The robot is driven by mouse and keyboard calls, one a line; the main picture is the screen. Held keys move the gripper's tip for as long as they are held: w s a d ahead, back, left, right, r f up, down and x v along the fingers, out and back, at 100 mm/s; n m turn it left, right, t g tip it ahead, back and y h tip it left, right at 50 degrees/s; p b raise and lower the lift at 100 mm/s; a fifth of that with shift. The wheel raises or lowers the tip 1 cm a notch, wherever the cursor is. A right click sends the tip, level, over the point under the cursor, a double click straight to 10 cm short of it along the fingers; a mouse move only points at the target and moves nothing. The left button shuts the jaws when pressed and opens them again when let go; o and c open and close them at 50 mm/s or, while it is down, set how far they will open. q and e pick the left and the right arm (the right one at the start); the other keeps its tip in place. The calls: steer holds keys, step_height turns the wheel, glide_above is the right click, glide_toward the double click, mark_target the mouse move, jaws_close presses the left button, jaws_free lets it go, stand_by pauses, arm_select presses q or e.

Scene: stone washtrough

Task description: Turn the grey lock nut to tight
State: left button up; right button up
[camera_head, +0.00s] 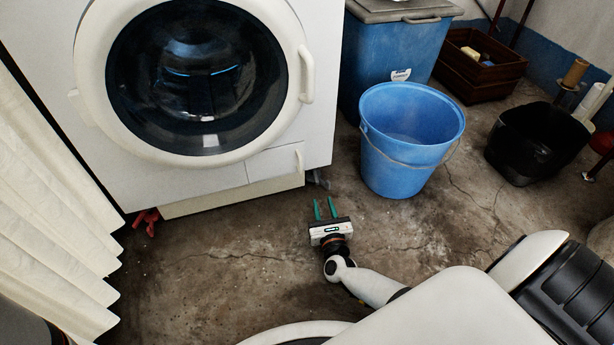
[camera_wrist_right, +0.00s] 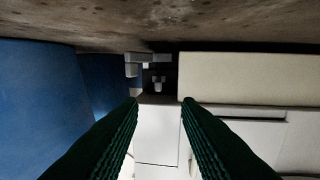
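My right gripper (camera_head: 325,203) is low over the floor in front of the washing machine (camera_head: 320,110), its two green fingers parallel, apart and empty. It points at the machine's lower right corner. Small grey parts (camera_head: 318,180) show there at floor level, probably the foot with the grey lock nut, too small to read. In the right wrist view, which is upside down, grey blocky parts (camera_wrist_right: 134,63) and a smaller grey piece (camera_wrist_right: 158,82) lie beyond the open fingers (camera_wrist_right: 160,106). I cannot tell which is the nut. My left gripper is not in view.
A blue bucket (camera_head: 397,168) stands right of the corner, close to my right gripper. A white plinth panel (camera_head: 235,198) runs under the machine. Red parts (camera_head: 146,220) show at its lower left. A black tub (camera_head: 535,150) stands farther right. The floor in front is clear.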

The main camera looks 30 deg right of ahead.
mark_target(318, 184)
steer(key=b+x, duration=0.4)
steer(key=x, duration=0.5)
steer(key=shift+d+f, duration=0.1)
steer(key=shift+w+d, duration=0.25)
steer(key=shift+w, duration=0.35)
jaws_close()
